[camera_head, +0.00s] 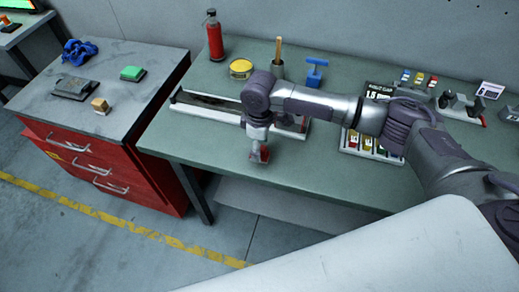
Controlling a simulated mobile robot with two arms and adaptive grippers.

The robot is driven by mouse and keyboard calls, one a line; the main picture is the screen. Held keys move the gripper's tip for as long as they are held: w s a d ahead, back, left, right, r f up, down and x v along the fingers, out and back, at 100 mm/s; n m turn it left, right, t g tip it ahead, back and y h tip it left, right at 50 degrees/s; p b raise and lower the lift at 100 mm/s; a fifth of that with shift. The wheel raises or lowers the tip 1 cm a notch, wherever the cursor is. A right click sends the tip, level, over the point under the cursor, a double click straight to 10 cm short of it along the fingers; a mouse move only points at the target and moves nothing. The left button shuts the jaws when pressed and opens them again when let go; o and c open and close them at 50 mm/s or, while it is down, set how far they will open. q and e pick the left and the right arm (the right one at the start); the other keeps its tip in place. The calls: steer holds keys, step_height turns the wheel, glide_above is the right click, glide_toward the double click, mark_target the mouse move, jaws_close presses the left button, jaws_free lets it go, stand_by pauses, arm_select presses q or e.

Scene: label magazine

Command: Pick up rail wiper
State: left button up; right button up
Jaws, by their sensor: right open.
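A blue T-shaped tool (315,72) stands upright at the back of the green workbench (225,152); it may be the rail wiper, but I cannot tell for sure. A long dark rail with pale edges (207,105) lies on the bench at the left, partly hidden by my right arm. My right gripper (259,156) is open and points down over the front of the bench. A small reddish patch shows at its fingertips; I cannot tell whether it is a separate thing. My left gripper is not in view.
A red bottle (214,36), a yellow tin (241,68) and a grey cup with a wooden handle (278,67) stand along the back. A tray of coloured pieces (367,149) is at the right. A red drawer cabinet (100,165) stands left. The bench's left front is clear.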

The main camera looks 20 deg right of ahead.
steer(key=shift+f, duration=1.05)
jaws_close()
steer(key=shift+r, duration=0.1)
steer(key=shift+r, duration=0.5)
step_height(320, 180, up, 3)
steer(key=shift+w+f+b, duration=0.1)
steer(key=shift+f+b, duration=0.1)
steer(key=shift+b, duration=0.55)
steer(key=s+d+r+b, duration=0.2)
steer(key=s+d+r, duration=0.5)
steer(key=s+d, duration=0.1)
steer(key=shift+s+d+r, duration=0.15)
steer(key=shift+s+d, duration=0.05)
